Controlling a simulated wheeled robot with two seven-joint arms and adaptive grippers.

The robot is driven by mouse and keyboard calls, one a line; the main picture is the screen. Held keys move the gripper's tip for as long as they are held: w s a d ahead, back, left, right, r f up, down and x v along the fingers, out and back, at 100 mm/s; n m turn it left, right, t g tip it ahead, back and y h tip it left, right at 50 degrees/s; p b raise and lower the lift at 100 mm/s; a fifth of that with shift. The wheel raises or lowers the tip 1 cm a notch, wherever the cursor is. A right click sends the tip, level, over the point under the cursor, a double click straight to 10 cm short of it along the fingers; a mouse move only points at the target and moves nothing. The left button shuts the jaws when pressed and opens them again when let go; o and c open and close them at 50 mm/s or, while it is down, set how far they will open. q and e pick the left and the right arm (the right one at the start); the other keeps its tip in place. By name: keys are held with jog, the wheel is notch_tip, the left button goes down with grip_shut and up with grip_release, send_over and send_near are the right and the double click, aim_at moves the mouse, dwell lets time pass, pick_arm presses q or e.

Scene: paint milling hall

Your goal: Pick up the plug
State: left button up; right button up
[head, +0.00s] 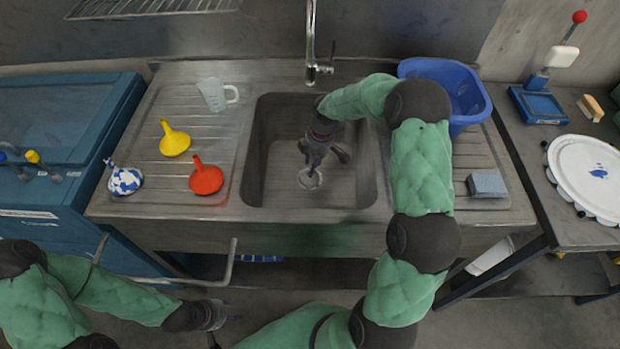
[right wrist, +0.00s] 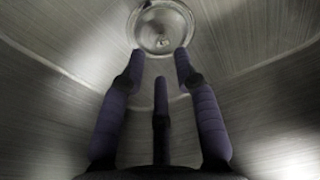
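A round, shiny metal piece (head: 311,179) sits at the drain in the sink floor and appears to be the plug in its drain ring. In the right wrist view it (right wrist: 162,25) lies just beyond my fingertips, with a small knob-like spot near its middle. My right gripper (head: 325,164) reaches down into the sink above it. Its fingers (right wrist: 160,62) are spread apart with nothing between them. My left gripper (head: 226,327) is low at the left, in front of the sink unit, its fingers apart and empty.
The steel sink basin (head: 262,150) has walls close around my right gripper. The faucet (head: 311,60) rises behind. A blue tub (head: 460,85) and grey sponge (head: 487,184) are right.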

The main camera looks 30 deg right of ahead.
aim_at(310, 175)
jog(key=f+b, duration=0.2)
jog(key=f, duration=0.1)
jog(key=a+f+b, duration=0.1)
jog(key=f, duration=0.1)
jog(key=shift+w, duration=0.15)
grip_shut()
